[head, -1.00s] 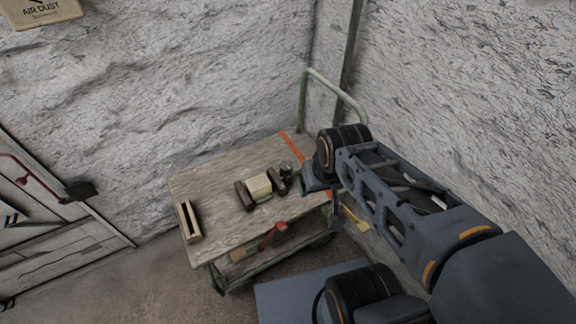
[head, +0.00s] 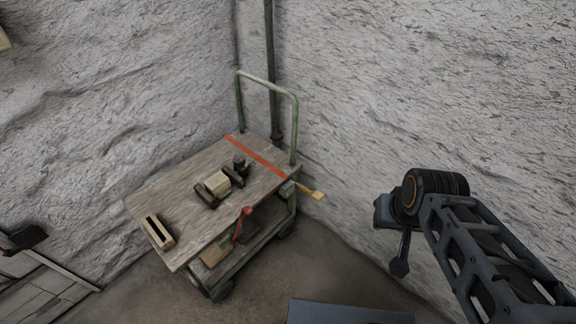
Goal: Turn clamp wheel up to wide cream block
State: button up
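The wide cream block (head: 217,184) sits on the wooden cart top between two dark brown jaws of a clamp, the near-left jaw (head: 207,197) and the far-right jaw (head: 233,176). The block looks close to both jaws; whether they touch it is too small to tell. The dark clamp wheel (head: 240,162) stands just behind the far-right jaw. My gripper (head: 399,268) hangs at the right of the head view, well away from the cart and the wheel. Its fingers are too small and dark to tell whether they are open or shut.
The cart top (head: 165,195) also carries a slotted wooden block (head: 159,231) at its left end. A green handle frame (head: 266,82) rises at the back. Rough white walls (head: 360,90) meet behind the cart.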

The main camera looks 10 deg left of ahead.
aim_at(239, 160)
jog(key=z, duration=0.1)
jog(key=i, duration=1.15)
jog(key=u, duration=1.7)
jog(key=i, duration=0.6)
jog(key=u, duration=0.65)
